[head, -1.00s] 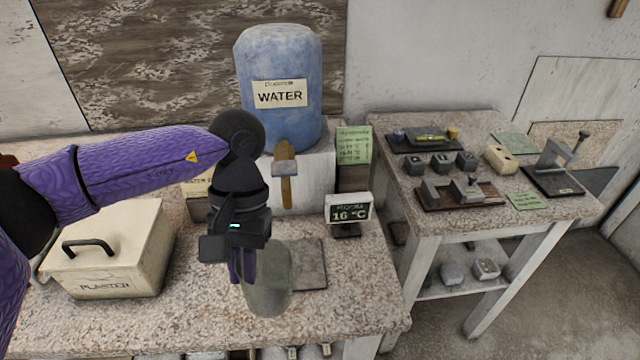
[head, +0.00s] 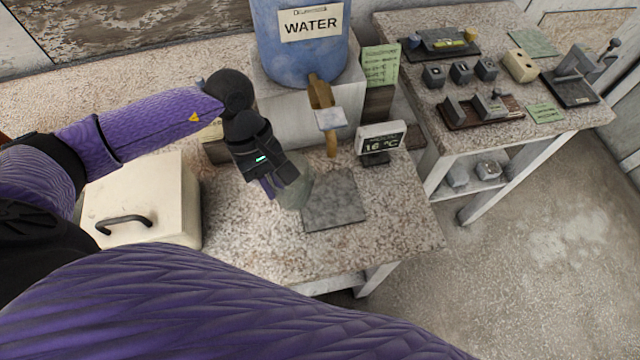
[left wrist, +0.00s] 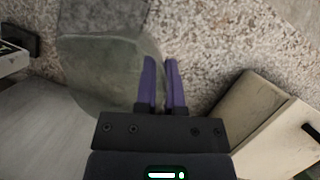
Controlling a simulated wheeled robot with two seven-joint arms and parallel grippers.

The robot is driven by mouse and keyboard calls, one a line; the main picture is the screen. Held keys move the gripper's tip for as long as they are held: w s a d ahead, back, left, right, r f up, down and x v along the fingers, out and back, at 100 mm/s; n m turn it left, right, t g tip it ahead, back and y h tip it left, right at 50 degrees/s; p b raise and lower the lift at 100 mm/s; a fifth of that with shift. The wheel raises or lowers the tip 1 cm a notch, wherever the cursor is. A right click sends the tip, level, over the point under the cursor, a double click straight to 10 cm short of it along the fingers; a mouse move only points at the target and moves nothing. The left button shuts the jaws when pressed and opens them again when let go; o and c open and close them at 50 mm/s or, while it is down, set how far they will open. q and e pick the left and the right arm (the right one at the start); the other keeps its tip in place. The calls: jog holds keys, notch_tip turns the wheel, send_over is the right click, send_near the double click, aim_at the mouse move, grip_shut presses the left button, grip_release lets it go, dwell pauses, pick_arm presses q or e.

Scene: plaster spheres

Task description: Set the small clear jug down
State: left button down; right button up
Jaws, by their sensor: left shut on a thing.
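The small clear jug (head: 297,189) is greenish and see-through, and shows over the worktop in front of the water container. My left gripper (head: 269,188) is at its left side, shut on it. In the left wrist view the two purple fingers (left wrist: 161,85) are close together at the edge of the jug (left wrist: 105,72). The fingers and wrist hide part of the jug in the head view. I cannot tell whether its base touches the worktop. My right gripper is out of view.
A flat grey slab (head: 335,204) lies just right of the jug. A temperature display (head: 381,140), a wooden tap (head: 321,92) and a blue water container (head: 302,70) stand behind. A plaster box (head: 150,190) is at left. Bare worktop (head: 395,215) lies right of the slab.

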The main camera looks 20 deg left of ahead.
aim_at(304, 159)
pick_arm(q)
jog(key=w+d+f, duration=0.1)
jog(key=d, duration=0.1)
jog(key=w+d+f, duration=0.1)
jog(key=d+f, duration=0.1)
jog(key=w+d+f+b, duration=0.1)
jog(key=w+d, duration=0.1)
jog(key=shift+f, duration=0.25)
jog(key=shift+a+f, duration=0.1)
jog(key=c, duration=0.7)
grip_release()
jog(key=shift+r, duration=0.3)
jog(key=p+v, duration=0.1)
jog(key=v, duration=1)
jog(key=shift+a+r, duration=0.2)
jog(key=shift+r, duration=0.15)
